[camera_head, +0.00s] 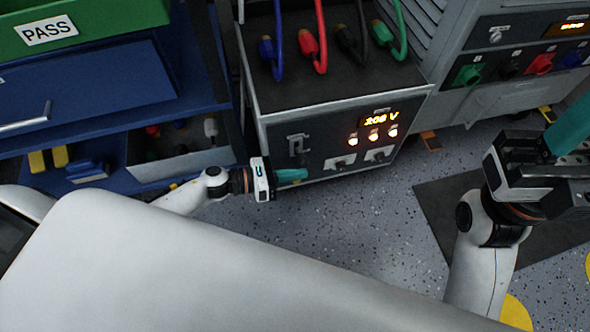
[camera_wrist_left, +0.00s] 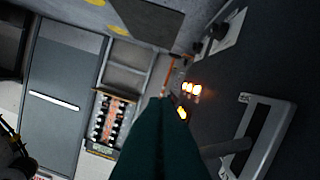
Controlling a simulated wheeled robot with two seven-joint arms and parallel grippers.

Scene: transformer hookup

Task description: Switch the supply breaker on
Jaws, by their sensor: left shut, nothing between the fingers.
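The supply cabinet (camera_head: 330,100) shows a lit display (camera_head: 381,120) reading about 208 V and lit amber lamps (camera_head: 373,134) on its front. A pale frame with a dark lever, apparently the supply breaker (camera_head: 298,144), sits at the left of that front. In the left wrist view the breaker's frame (camera_wrist_left: 274,134) is at the right. My left gripper (camera_head: 303,174) has its teal fingers shut and empty, just below the breaker in the head view. Whether the fingers touch the lever is unclear. My right gripper (camera_head: 568,135) is at the far right, away from the cabinet; its fingertips are cut off.
Blue, red, black and green cables (camera_head: 320,38) plug into the cabinet top. A grey unit (camera_head: 500,60) with coloured sockets stands at the right. A blue workbench (camera_head: 100,85) with a green bin (camera_head: 95,15) is at the left. A dark mat (camera_head: 445,205) lies on the speckled floor.

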